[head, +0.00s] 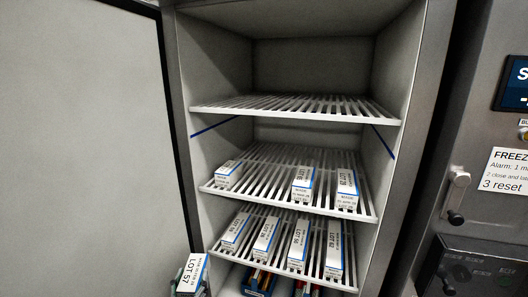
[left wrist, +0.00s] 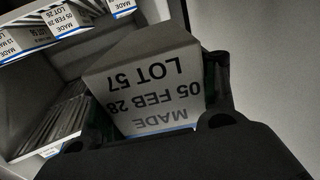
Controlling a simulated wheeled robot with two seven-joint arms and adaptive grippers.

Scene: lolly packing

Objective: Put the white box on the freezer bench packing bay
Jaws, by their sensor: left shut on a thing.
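A white box (head: 193,272) with a blue edge, labelled LOT 57, shows at the bottom left of the head view, in front of the freezer opening. My left gripper (head: 190,282) is shut on it, with the box held tilted. In the left wrist view the same box (left wrist: 150,88) fills the middle, its label upside down, reading LOT 57, 05 FEB 28. Dark fingers of my left gripper (left wrist: 157,103) flank it. My right gripper is not in view. No packing bay or bench shows in either view.
The freezer stands open, its door (head: 85,150) at the left. Three similar boxes sit on the middle rack (head: 365,213), several on the lower rack (head: 345,285). The top rack (head: 290,107) is empty. Coloured packs (head: 258,281) lie below. A control panel (head: 485,262) is at right.

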